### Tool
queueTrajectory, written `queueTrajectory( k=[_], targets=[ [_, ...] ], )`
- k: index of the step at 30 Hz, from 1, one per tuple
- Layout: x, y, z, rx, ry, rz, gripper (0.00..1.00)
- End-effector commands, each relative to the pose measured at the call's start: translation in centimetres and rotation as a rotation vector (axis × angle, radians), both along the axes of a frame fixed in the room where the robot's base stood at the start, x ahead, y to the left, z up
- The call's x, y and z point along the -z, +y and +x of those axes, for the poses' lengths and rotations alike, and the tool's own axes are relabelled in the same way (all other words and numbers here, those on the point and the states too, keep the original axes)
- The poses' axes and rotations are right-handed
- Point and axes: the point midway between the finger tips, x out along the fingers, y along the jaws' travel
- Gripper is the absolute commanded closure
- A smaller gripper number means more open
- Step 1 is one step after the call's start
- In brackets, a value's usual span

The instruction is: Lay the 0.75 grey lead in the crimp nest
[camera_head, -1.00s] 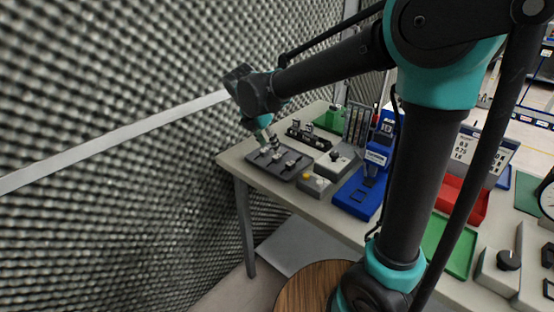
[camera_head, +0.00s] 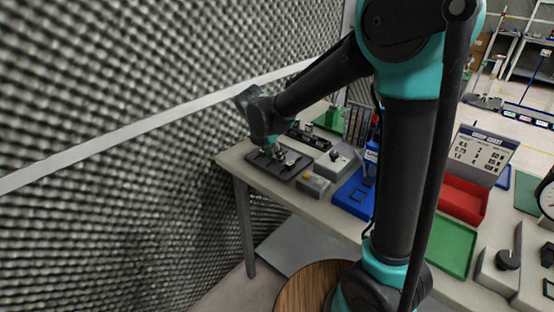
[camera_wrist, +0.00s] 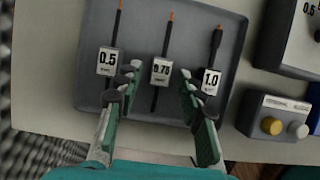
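In the wrist view a dark tray (camera_wrist: 90,85) holds three dark leads with copper tips and white tags. The lead tagged 0.75 (camera_wrist: 161,72) is in the middle, the 0.5 lead (camera_wrist: 108,62) at left, the 1.0 lead (camera_wrist: 211,80) at right. My gripper (camera_wrist: 157,80) is open, its fingertips on either side of the 0.75 tag with gaps showing. In the head view my gripper (camera_head: 271,152) is low over the tray (camera_head: 296,169) and hides part of it. I cannot make out the crimp nest for certain; a blue tool (camera_head: 355,194) stands to the right.
A grey box with yellow and pale buttons (camera_wrist: 275,125) sits right of the tray; it also shows in the head view (camera_head: 313,186). A red bin (camera_head: 465,200) and a green tray (camera_head: 449,246) lie farther right. The foam wall (camera_head: 120,190) is close on the left.

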Motion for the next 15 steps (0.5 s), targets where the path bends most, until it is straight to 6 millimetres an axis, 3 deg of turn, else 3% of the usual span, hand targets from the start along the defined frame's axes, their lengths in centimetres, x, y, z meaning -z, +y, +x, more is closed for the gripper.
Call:
queueTrajectory(
  k=[1, 8, 15],
  targets=[
    [-0.01, 0.00, 0.00, 0.000, 0.000, 0.000, 0.71],
    [-0.02, 0.00, -0.01, 0.000, 0.000, 0.000, 1.00],
    [-0.03, 0.01, -0.01, 0.000, 0.000, 0.000, 1.00]
  ],
)
